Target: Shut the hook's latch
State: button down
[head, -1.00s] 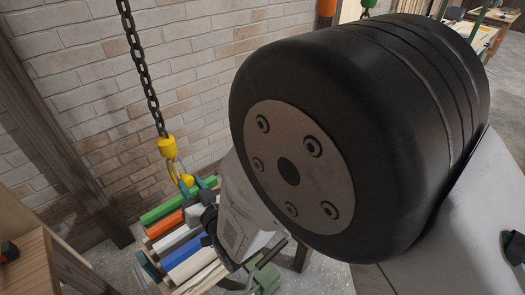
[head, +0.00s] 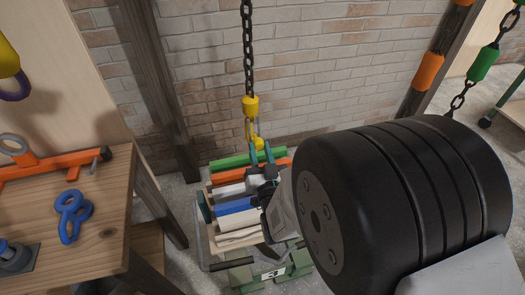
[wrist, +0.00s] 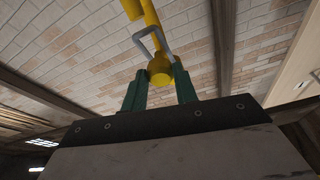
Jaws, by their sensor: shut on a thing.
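The yellow hook (head: 251,108) hangs from a dark chain (head: 247,50) in front of the brick wall. In the wrist view the hook (wrist: 152,14) comes down from the top, with its rounded lower part between my fingers. The latch (wrist: 149,42), a grey wire loop, stands out at an angle just above the fingertips; I cannot tell whether its end meets the hook's tip. My gripper (head: 262,154), with green fingers, is shut on the hook's lower part; the fingers show on both sides of it in the wrist view (wrist: 160,78).
A rack of coloured bars (head: 237,207) stands on the floor below the hook. A wooden bench (head: 100,225) at left holds an orange tool (head: 45,165) and a blue shackle-like piece (head: 69,215). Another chain (head: 490,55) hangs at right. Wooden posts stand against the wall.

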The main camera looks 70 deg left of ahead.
jog(key=c, duration=1.1)
grip_release()
jog(key=shift+a+r, duration=0.15)
jog(key=shift+d, duration=0.2)
jog(key=v, duration=0.7)
jog(key=shift+d+f, duration=0.2)
